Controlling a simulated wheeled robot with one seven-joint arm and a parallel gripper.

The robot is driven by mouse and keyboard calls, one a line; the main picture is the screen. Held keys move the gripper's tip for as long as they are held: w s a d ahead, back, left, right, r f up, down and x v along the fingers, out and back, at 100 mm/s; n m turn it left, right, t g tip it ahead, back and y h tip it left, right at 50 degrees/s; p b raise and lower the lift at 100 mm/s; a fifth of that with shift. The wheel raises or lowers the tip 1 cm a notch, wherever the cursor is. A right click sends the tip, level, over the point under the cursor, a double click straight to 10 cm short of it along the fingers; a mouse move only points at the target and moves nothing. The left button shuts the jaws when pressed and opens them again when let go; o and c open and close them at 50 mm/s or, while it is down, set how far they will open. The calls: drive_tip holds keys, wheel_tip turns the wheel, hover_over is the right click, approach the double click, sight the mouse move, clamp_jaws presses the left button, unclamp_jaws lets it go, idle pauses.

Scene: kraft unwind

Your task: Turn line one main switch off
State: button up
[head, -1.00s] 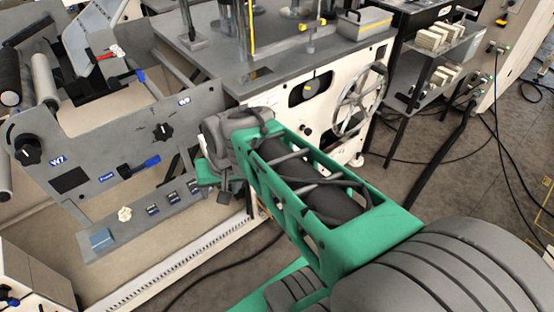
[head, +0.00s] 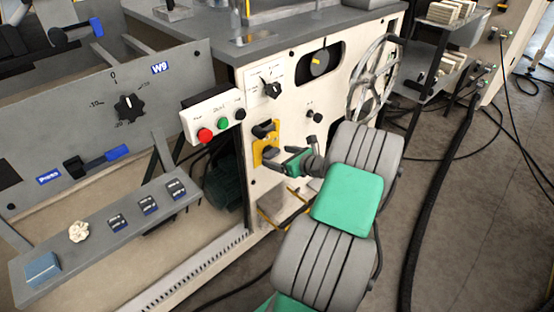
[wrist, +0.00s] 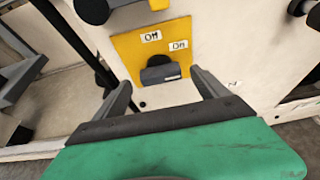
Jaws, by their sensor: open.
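The main switch is a dark handle (wrist: 160,73) on a yellow plate (wrist: 128,46) with "Off" and "On" labels. The plate also shows in the head view (head: 257,152), on the cream machine panel, partly hidden by my gripper. In the wrist view the handle looks like a blocky bar lying across the plate, below both labels; which label it points to I cannot tell. My gripper (wrist: 160,82) is open and faces the plate, with the handle between its fingers in the picture. No contact shows. In the head view my gripper (head: 282,159) is close in front of the plate.
A box with red, green and black buttons (head: 217,118) juts out above left of the plate. A black rotary knob (head: 271,90) sits above it. A spoked handwheel (head: 372,78) is to the right. A grey rail with small switches (head: 120,228) is at the left.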

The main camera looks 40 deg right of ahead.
drive_tip(key=shift+x, duration=0.85)
drive_tip(key=shift+c, duration=0.3)
